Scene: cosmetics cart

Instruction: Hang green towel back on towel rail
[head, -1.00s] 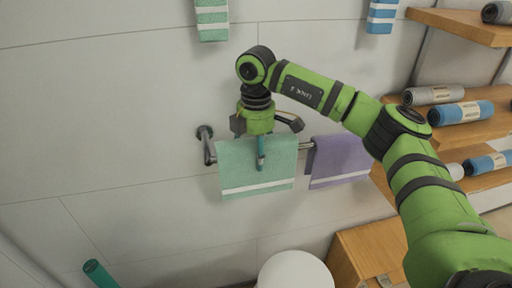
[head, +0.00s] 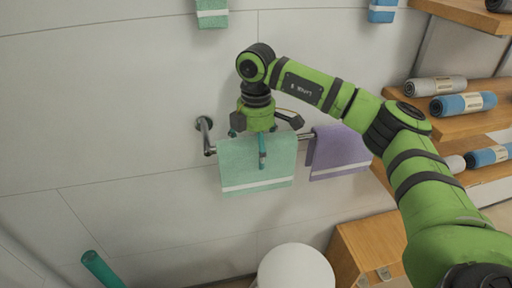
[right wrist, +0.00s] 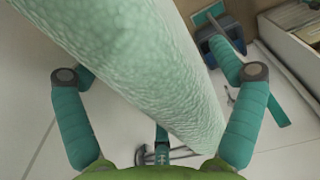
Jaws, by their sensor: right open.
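The green towel (head: 245,172), with a white stripe near its lower edge, hangs down in front of the towel rail (head: 209,150). Its top edge appears a little above the rail line. Whether it lies over the rail is hidden. My right gripper (head: 262,152) is over the towel's top from above, a teal finger in front of the cloth. In the right wrist view the towel (right wrist: 150,75) runs between the spread, open fingers (right wrist: 158,125). A purple towel (head: 338,152) hangs on the rail to the right.
Wooden shelves (head: 465,125) with rolled blue and grey items stand at the right. A white rounded object (head: 295,268) and a wooden cabinet (head: 365,245) are below. A teal tube (head: 103,268) shows at lower left. The wall left of the rail is clear.

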